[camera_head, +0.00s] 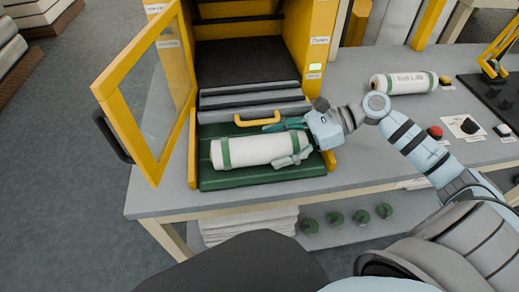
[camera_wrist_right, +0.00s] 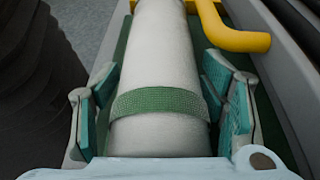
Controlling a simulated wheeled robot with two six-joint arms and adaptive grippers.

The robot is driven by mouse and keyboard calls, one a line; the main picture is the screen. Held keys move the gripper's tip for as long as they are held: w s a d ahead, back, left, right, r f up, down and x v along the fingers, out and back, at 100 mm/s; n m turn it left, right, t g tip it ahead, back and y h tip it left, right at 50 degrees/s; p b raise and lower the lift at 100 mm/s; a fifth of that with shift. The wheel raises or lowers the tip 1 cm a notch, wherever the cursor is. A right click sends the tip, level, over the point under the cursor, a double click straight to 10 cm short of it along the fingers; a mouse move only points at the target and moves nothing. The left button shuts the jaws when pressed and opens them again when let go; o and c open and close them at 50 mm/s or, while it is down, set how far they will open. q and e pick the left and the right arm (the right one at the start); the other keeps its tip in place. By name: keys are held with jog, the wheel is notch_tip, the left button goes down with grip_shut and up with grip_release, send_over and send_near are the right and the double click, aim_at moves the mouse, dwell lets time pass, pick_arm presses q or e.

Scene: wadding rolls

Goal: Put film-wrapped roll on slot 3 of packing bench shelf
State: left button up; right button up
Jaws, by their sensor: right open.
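A white roll (camera_head: 255,150) with green bands lies on its side on the green tray (camera_head: 215,182) at the mouth of the yellow machine. My right gripper (camera_head: 287,143) is open at the roll's right end, its fingers on either side of it. In the right wrist view, the roll (camera_wrist_right: 160,62) runs between the two teal-padded fingers, with a green band (camera_wrist_right: 160,102) near them; gaps show beside it. The roll's far end is cut off there. My left gripper is not in view. I cannot make out a numbered slot 3.
The yellow-framed door (camera_head: 133,115) stands open at left. A yellow handle (camera_head: 257,118) sits just behind the roll. Another green-banded roll (camera_head: 404,83) lies on the grey bench (camera_head: 365,135). Below are a white stack (camera_head: 245,222) and several green round pieces (camera_head: 335,219).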

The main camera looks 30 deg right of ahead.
jog(key=shift+d, duration=0.1)
jog(key=c, duration=1)
jog(key=shift+r, duration=0.25)
jog(key=s+a+m+t+p, duration=0.1)
jog(key=s+a+p, duration=0.2)
jog(key=s+p, duration=0.45)
jog(key=s+a+m+t+p, duration=0.1)
jog(key=s+a+p, duration=0.25)
jog(key=s, duration=0.65)
jog(key=w+r+m+t+h, duration=0.1)
jog(key=w+r, duration=1.2)
jog(key=w, duration=0.1)
jog(key=shift+w+r+t+h, duration=0.3)
jog(key=shift+w+r+h, duration=0.05)
jog(key=shift+r+h, duration=0.05)
